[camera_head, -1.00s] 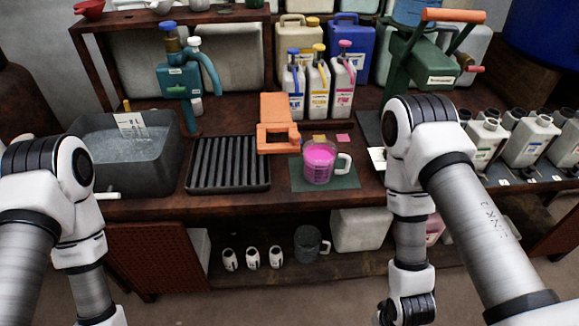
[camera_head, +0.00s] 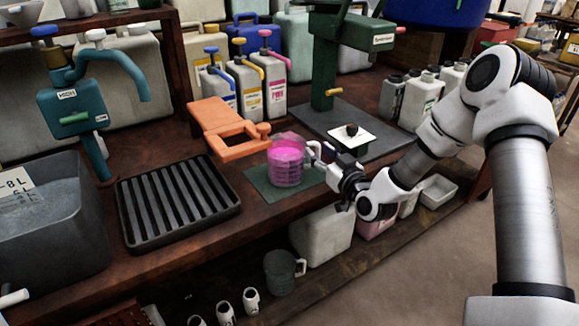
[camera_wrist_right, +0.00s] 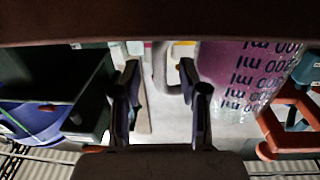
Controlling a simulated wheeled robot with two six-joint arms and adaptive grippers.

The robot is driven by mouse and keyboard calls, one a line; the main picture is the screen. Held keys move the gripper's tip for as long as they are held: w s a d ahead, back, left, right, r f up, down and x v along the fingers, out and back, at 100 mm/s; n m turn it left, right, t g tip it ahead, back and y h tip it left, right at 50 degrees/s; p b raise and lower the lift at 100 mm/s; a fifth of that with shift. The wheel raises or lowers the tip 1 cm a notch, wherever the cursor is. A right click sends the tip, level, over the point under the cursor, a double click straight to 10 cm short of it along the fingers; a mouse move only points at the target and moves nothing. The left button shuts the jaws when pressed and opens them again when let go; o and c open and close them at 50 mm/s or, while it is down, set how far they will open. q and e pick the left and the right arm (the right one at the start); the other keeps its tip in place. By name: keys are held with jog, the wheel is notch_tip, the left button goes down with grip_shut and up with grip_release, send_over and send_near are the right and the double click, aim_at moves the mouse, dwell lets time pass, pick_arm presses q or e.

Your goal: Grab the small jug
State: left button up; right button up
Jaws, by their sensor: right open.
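A small clear jug (camera_head: 286,168) with pink liquid and a pale handle stands upright on a dark green mat (camera_head: 258,184) near the bench's front edge. My right gripper (camera_head: 328,164) is at the jug's right side, by its handle. In the right wrist view my right gripper (camera_wrist_right: 158,92) is open, its two dark fingers apart. The jug's handle (camera_wrist_right: 160,68) shows between the fingers, and the jug's body (camera_wrist_right: 232,70) with upside-down markings is to their right. I cannot tell whether the fingers touch the handle. My left gripper is out of view.
An orange frame (camera_head: 222,128) lies behind the jug, and a dark ribbed tray (camera_head: 178,205) is to its left. A dark grey jug (camera_head: 280,272) sits on the lower shelf.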

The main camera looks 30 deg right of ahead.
jog(key=shift+w, duration=0.75)
jog(key=shift+s, duration=0.1)
grip_shut()
